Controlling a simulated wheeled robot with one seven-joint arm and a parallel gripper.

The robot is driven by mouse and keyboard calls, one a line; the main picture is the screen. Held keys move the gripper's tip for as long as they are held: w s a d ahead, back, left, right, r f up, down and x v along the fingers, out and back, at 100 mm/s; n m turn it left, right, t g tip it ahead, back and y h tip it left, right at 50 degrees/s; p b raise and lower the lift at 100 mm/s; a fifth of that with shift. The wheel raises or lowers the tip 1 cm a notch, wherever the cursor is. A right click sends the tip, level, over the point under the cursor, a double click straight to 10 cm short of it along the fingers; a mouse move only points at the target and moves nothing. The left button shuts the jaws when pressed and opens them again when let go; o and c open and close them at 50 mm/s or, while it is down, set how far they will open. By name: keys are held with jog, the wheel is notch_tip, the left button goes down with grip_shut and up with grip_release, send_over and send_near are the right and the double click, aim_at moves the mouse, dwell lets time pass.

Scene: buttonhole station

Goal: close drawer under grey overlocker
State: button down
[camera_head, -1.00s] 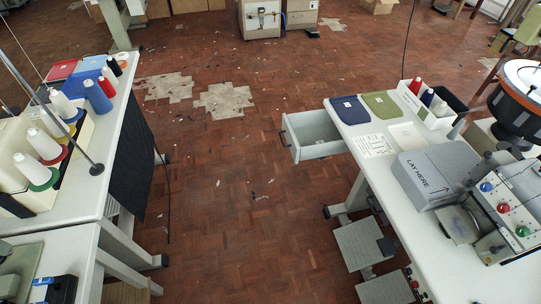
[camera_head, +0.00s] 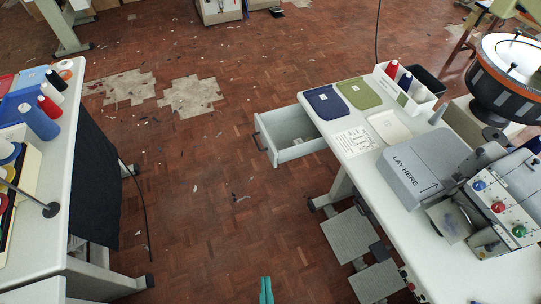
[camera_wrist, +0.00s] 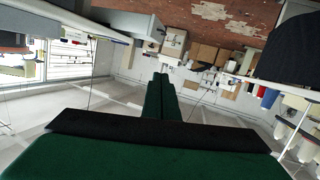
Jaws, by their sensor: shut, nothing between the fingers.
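The drawer (camera_head: 293,150) is a light grey box under the far left end of the right-hand table (camera_head: 470,275). It stands pulled out to the left, and its inside shows from above. Its front panel with a dark handle (camera_head: 258,141) faces left. A grey machine (camera_head: 420,170) marked LAY HERE sits on that table, right of the drawer. My gripper (camera_head: 266,282) shows as a teal tip at the bottom edge, over the floor, well short of the drawer and apart from it. In the wrist view its green fingers (camera_wrist: 161,78) are together and empty.
The wooden floor between the tables is mostly clear. The left table (camera_head: 55,235) bears thread cones and has a dark cloth (camera_head: 95,185) hanging at its side. Grey pedals (camera_head: 350,238) stand under the right table. A cable lies along the floor by the left table.

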jog(key=w+f+n+t, duration=0.1)
jog(key=w+f+n, duration=0.55)
jog(key=w, duration=0.55)
jog(key=w+f+n+t, duration=0.1)
jog(key=w+f+n, duration=0.55)
jog(key=w, duration=0.65)
jog(key=w+d+f+n, duration=0.1)
jog(key=w+d+n, duration=0.1)
jog(key=w, duration=0.9)
jog(key=w+d+n+y, duration=0.1)
jog(key=w+d+n, duration=0.1)
jog(key=w, duration=1)
jog(key=shift+w+d+f+n, duration=0.2)
jog(key=shift+w+f+n, duration=0.05)
jog(key=shift+f+n, duration=0.1)
